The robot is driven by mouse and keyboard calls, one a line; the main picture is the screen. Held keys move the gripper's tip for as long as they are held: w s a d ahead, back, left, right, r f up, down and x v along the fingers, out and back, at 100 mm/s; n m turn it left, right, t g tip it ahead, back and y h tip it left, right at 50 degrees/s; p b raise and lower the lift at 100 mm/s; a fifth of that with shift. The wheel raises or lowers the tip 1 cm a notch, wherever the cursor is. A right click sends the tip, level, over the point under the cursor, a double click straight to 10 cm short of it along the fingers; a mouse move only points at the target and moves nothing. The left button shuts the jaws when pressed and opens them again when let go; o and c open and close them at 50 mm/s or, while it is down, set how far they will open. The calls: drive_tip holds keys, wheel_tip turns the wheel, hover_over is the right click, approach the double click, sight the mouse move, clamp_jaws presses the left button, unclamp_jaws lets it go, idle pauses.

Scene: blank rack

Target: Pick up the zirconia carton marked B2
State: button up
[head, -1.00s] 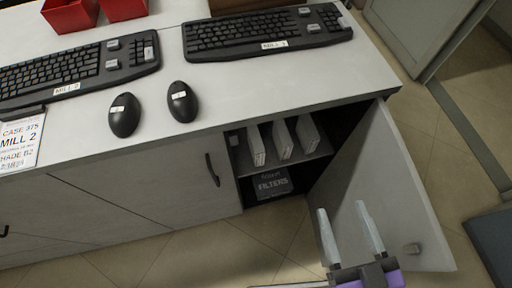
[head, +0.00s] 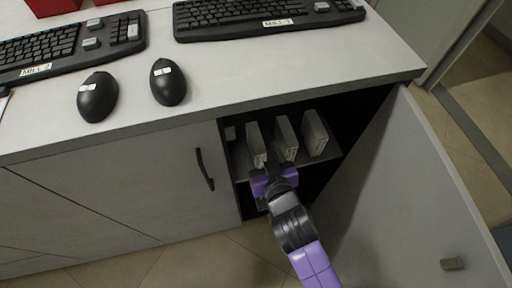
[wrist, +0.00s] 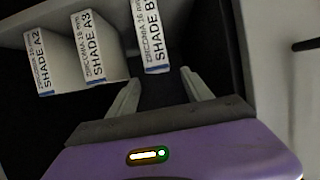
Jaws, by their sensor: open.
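Three white cartons stand in a row on the cabinet shelf. In the wrist view their labels read SHADE A2 (wrist: 42,65), SHADE A3 (wrist: 95,50) and, at the right, SHADE B (wrist: 151,35) with its last character cut off by the frame's top edge. In the head view the row shows as a left carton (head: 255,142), a middle carton (head: 286,138) and a right carton (head: 315,132). My gripper (wrist: 159,77) is open and empty, its fingertips either side of the B carton's lower end. It also shows in the head view (head: 270,168) at the shelf front.
The cabinet door (head: 410,190) stands open at the right of my arm. The shelf (head: 241,160) lies under the cartons, and the counter (head: 230,95) overhangs them. A closed door with a dark handle (head: 204,170) is at the left.

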sight(256, 139)
drive_tip(key=shift+f+x, duration=0.2)
drive_tip(key=shift+x, duration=1.7)
drive_tip(key=shift+f+x, duration=0.2)
drive_tip(key=shift+x, duration=1.75)
drive_tip(key=shift+s+d, duration=0.1)
drive_tip(key=shift+s, duration=0.1)
clamp_jaws()
drive_tip(key=shift+r, duration=0.1)
